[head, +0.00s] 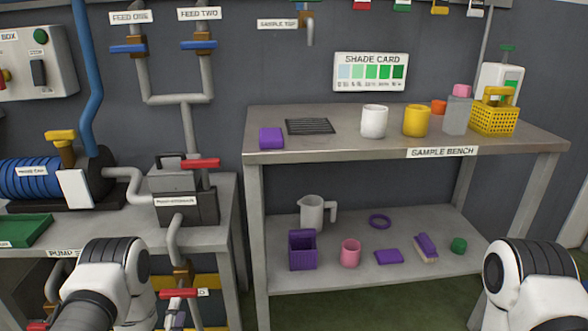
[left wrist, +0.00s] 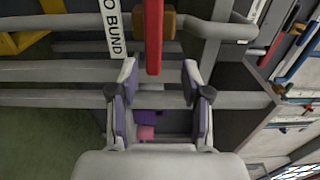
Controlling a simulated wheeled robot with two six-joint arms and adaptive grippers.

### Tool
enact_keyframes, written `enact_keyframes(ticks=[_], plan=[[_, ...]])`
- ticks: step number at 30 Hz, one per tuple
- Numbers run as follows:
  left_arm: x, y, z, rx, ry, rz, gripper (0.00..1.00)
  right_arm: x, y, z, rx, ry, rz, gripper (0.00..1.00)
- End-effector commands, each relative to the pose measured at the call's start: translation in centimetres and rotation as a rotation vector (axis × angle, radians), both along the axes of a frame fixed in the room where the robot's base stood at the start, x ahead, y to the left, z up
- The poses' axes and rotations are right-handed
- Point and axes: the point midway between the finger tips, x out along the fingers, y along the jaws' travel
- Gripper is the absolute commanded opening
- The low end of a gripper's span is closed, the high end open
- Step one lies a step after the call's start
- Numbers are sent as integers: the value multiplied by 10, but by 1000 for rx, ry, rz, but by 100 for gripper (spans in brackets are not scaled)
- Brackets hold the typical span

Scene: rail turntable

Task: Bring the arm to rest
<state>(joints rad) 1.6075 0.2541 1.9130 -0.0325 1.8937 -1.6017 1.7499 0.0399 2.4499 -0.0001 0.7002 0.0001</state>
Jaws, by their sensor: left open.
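My left gripper (left wrist: 159,78) is open in the left wrist view, its two purple-padded fingers spread apart. The red lever handle (left wrist: 153,38) of a valve shows ahead, lined up with the gap between the fingers. I cannot tell how far the fingertips are from it, and the gripper appears empty. In the head view the white and black link of my left arm comes in at the lower left, in front of the pump bench; the red drain handle (head: 178,293) shows to its right. My right arm's link is at the lower right; its gripper is out of frame.
The sample bench (head: 345,140) holds a white cup (head: 374,121), a yellow cup (head: 416,121), a purple block (head: 271,138) and a yellow basket (head: 494,120). Several items stand on its lower shelf (head: 340,278). Pipes and a pump (head: 185,190) crowd the left.

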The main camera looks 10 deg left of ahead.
Motion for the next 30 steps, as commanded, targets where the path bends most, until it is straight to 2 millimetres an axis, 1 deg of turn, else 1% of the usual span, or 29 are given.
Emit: enact_keyframes(ticks=[1,2,3,4,5,6,8,9,11,12,14,15,18,21,22,23,24,26,29,30], plan=[[5,-16,10,-4,-5,-29,48,0,0,0,0,0,0,48],[2,-30,13,-12,22,-53,48,0,0,0,0,0,0,48],[-8,-48,2,-62,120,-83,48,0,0,0,0,0,0,48],[-19,-60,-10,-138,207,-95,48,0,0,0,0,0,0,48],[-32,-70,-23,-230,297,-96,48,0,0,0,0,0,0,48],[-54,-82,-41,-362,422,-76,48,0,0,0,0,0,0,48],[-92,-96,-64,-554,596,-5,48,0,0,0,0,0,0,48],[-118,-102,-76,-669,696,63,48,0,0,0,0,0,0,48],[-158,-108,-90,-820,827,188,48,0,0,0,0,0,0,48],[-182,-111,-96,-906,897,281,48,0,0,0,0,0,0,48],[-218,-114,-102,-1018,984,434,48,0,0,0,0,0,0,48],[-241,-115,-105,-1084,1027,543,48,0,0,0,0,0,0,48],[-287,-116,-106,-1223,1085,824,48,0,0,0,0,0,0,48],[-309,-117,-107,-1341,1050,1065,48,0,0,0,0,0,0,48],[-308,-117,-94,-1364,1028,1089,48,0,0,13,0,1,0,48],[-307,-117,-75,-1361,1031,1081,48,-1,0,31,0,2,0,48],[-307,-117,-62,-1359,1031,1078,48,0,0,45,0,1,0,48],[-307,-117,-44,-1359,1031,1077,48,1,0,64,0,-1,0,48],[-307,-117,-11,-1359,1031,1075,48,0,0,97,0,0,0,48],[-307,-117,4,-1359,1031,1074,48,0,0,112,0,0,0,48]])
